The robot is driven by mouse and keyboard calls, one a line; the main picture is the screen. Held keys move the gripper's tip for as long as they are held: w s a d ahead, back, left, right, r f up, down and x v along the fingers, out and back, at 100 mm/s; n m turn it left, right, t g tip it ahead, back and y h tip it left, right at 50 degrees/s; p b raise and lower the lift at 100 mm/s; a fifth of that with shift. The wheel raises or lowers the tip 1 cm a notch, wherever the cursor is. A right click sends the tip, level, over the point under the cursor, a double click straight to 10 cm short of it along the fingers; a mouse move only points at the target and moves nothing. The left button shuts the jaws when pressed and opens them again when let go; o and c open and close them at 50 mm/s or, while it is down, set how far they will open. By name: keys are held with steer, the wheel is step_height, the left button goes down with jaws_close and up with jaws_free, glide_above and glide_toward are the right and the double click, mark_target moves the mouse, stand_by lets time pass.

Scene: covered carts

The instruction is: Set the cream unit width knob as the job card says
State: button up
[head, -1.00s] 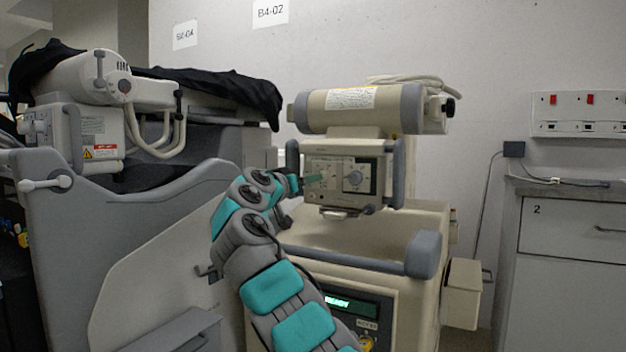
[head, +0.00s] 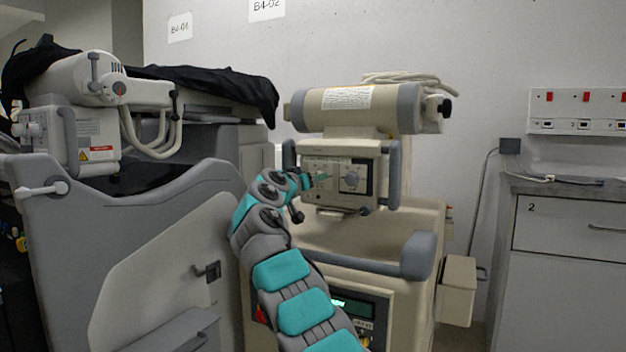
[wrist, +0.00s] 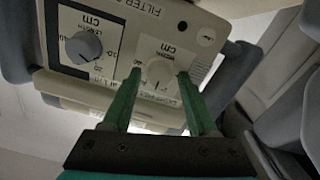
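The cream unit (head: 352,232) stands in the middle of the head view. Its control panel (head: 340,175) faces me below the beige tube head. In the wrist view the panel appears upside down, with a small pale knob (wrist: 158,72) marked in cm, its name too blurred to read surely. A larger grey knob (wrist: 83,47), labelled LENGTH in cm, sits left of it. My gripper (head: 321,177) is at the panel's left part. Its two green fingers are apart, one on each side of the pale knob, with small gaps showing. No job card is readable.
A grey unit (head: 130,215) with a black cover (head: 215,88) stands left, close to my arm. A grey handle (head: 393,175) flanks the panel on the right. A drawer cabinet (head: 565,240) stands far right. Wall signs (head: 266,8) hang above.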

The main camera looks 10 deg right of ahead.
jaws_close()
stand_by(0.5)
steer(key=n+p, duration=0.2)
steer(key=n, duration=0.3)
steer(key=shift+r+n, duration=0.1)
steer(key=shift+n, duration=0.3)
steer(key=shift+p, duration=0.3)
steer(key=shift+o, duration=1.3)
jaws_free()
